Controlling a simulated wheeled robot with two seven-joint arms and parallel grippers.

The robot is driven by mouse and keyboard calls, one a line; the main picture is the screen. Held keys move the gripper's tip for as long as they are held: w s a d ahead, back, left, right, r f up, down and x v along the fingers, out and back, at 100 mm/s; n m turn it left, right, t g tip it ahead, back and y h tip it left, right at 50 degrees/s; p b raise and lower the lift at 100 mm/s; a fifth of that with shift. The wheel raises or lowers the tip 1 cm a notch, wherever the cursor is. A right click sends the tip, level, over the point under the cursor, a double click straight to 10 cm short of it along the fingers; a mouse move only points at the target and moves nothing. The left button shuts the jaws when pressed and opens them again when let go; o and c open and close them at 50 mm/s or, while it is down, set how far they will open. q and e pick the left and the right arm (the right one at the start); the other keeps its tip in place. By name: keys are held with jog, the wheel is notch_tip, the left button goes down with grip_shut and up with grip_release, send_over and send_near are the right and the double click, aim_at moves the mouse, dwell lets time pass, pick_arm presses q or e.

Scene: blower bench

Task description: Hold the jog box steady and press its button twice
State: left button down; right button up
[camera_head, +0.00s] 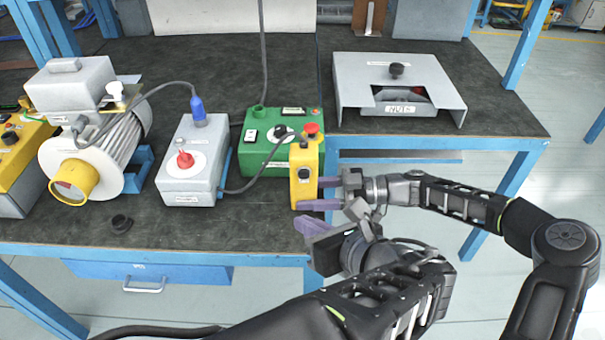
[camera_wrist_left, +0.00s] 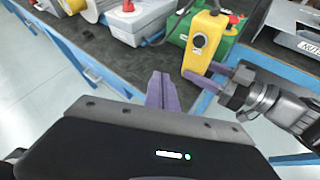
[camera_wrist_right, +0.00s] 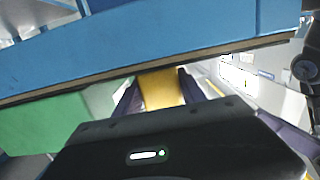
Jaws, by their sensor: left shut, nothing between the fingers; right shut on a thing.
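The yellow jog box (camera_head: 304,192) stands upright near the front right edge of the left bench. My right gripper (camera_head: 321,194) is shut on the jog box from the right. The right wrist view shows the box (camera_wrist_right: 160,91) between its two fingers. My left gripper (camera_head: 311,227) is shut and empty, just below and in front of the box, apart from it. In the left wrist view, its closed fingers (camera_wrist_left: 162,92) sit lower left of the button (camera_wrist_left: 199,41).
A green box (camera_head: 262,150) is directly behind the jog box. A grey box with a red knob (camera_head: 190,160) and a blower (camera_head: 95,150) stand to the left. A dark cap (camera_head: 121,222) lies near the front edge. A nuts tray (camera_head: 400,85) is at right.

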pick_arm(q)
jog(key=w, duration=0.8)
jog(key=shift+w, duration=0.2)
jog(key=shift+w, duration=0.1)
dwell(1.8)
jog(key=shift+w, duration=0.35)
jog(key=shift+w, duration=0.4)
dwell(0.6)
jog(key=shift+s, duration=0.85)
jog(key=shift+s, duration=0.15)
jog(key=s, duration=0.4)
jog(key=shift+s, duration=0.35)
